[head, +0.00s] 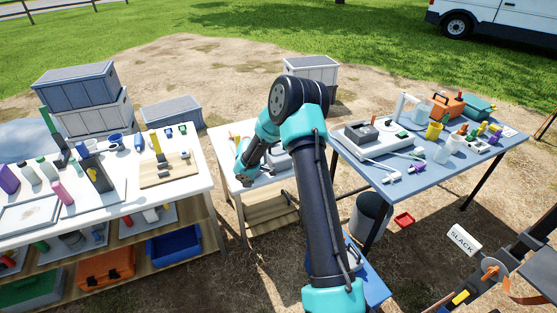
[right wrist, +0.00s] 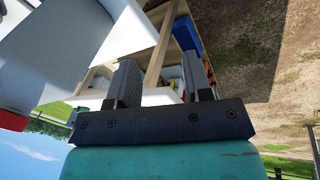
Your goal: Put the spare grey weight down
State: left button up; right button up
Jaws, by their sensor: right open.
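My right arm reaches over the small white table (head: 232,131), and its gripper (head: 243,174) is low at the table's left side. In the right wrist view the gripper (right wrist: 160,68) has its two dark fingers spread apart, with nothing visible between them. I cannot pick out the spare grey weight for certain in either view. A greyish item (head: 280,160) on the small table is partly hidden behind my arm. My left gripper is in neither view.
A white workbench (head: 118,197) crowded with bottles and tools stands at left, with loaded shelves below. A blue table (head: 435,187) with a white tray, bottles and cases stands at right.

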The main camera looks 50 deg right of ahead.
jog(key=w+d+r+n+h, duration=0.1)
jog(key=d+r+h, duration=0.2)
jog(key=d+r, duration=0.3)
jog(key=w+d+r+n+h, duration=0.1)
jog(key=w+d+r+h, duration=0.1)
jog(key=d+r, duration=0.5)
jog(key=d+h, duration=0.1)
jog(key=d, duration=0.4)
jog(key=shift+r+n+t, duration=0.2)
jog(key=shift+n+t, duration=0.1)
jog(key=shift+t, duration=0.1)
send_over(279, 154)
jog(key=a, duration=0.2)
jog(key=f, duration=0.9)
jog(key=shift+w+d+f, duration=0.1)
jog(key=shift+w+f, duration=0.15)
jog(key=shift+x, duration=2.6)
grip_shut()
